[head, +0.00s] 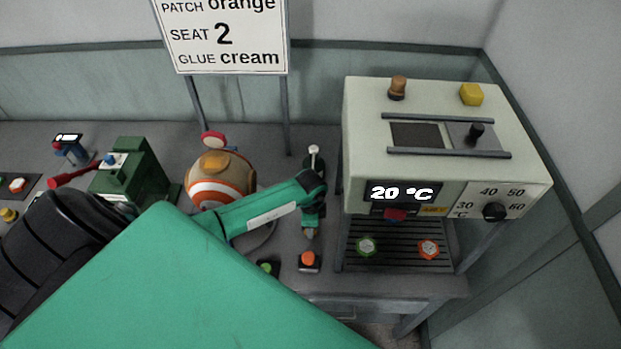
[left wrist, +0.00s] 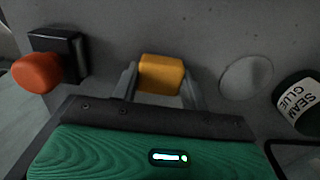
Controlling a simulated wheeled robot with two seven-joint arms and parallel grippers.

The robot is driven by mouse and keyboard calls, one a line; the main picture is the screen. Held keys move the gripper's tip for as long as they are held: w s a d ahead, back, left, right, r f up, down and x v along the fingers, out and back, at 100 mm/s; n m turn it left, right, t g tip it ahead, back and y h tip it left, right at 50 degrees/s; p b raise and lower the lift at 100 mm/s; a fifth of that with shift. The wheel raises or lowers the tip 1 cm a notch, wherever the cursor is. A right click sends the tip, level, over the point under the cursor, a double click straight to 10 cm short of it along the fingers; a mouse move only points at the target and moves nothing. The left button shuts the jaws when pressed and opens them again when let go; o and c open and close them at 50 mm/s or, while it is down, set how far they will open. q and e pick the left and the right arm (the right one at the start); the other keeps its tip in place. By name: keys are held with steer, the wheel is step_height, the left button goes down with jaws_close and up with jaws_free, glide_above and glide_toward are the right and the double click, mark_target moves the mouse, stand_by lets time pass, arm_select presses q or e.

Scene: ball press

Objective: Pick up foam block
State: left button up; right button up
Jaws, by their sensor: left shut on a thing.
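A yellow-orange block, which I take to be the foam block (left wrist: 161,74), sits between the two grey fingers of my left gripper (left wrist: 160,88) in the left wrist view. The fingers are shut on its two sides. A grey surface lies behind the block; I cannot tell how far it is from that surface. My right gripper is not seen in either view.
An orange button on a black base (left wrist: 38,72) and a glue bottle (left wrist: 300,102) flank the block.

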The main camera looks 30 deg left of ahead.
arm_select(q)
step_height(320, 180, up, 19)
steer(key=b, duration=0.5)
steer(key=shift+o, duration=0.9)
steer(key=shift+c, duration=0.5)
